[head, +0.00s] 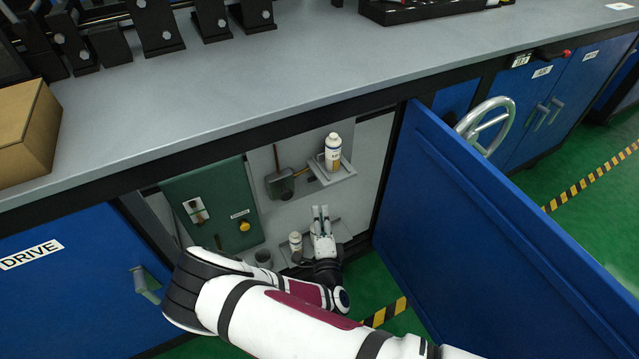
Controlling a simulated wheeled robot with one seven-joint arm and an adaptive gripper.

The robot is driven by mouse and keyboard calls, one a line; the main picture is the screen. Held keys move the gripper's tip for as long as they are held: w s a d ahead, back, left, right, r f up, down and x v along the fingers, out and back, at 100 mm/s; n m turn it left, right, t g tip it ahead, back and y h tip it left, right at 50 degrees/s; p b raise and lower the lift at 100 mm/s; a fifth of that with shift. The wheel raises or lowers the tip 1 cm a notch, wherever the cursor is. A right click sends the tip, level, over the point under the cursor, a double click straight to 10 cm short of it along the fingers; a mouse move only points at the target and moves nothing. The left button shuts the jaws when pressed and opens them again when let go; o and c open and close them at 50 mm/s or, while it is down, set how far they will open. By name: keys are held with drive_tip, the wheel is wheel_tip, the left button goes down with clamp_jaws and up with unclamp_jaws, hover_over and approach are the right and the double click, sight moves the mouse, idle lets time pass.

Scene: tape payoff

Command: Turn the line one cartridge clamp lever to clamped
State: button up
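My gripper (320,213) is inside the open cabinet, low on the right, with its two light fingers pointing away from me. The fingers look close together; whether anything is between them is too small to tell. A white cartridge-like bottle (333,145) stands on an upper bracket (340,172). A grey block (280,185) with a thin brown upright handle (277,158) is left of it, and an orange rod (314,172) lies between them. A second white bottle (295,241) stands just left of my gripper. No clamp lever is clearly identifiable, and line labels are unreadable.
A blue door (480,220) stands open on the right, close to my arm. A green panel (215,205) with a yellow knob (244,226) is at the cabinet's left. The grey worktop (270,80) overhangs the opening. A dark cup (263,257) stands low left.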

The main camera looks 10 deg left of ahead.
sight(316, 179)
drive_tip(key=b+x, duration=0.3)
drive_tip(key=x, duration=0.9)
drive_tip(key=shift+w+b, duration=0.35)
clamp_jaws()
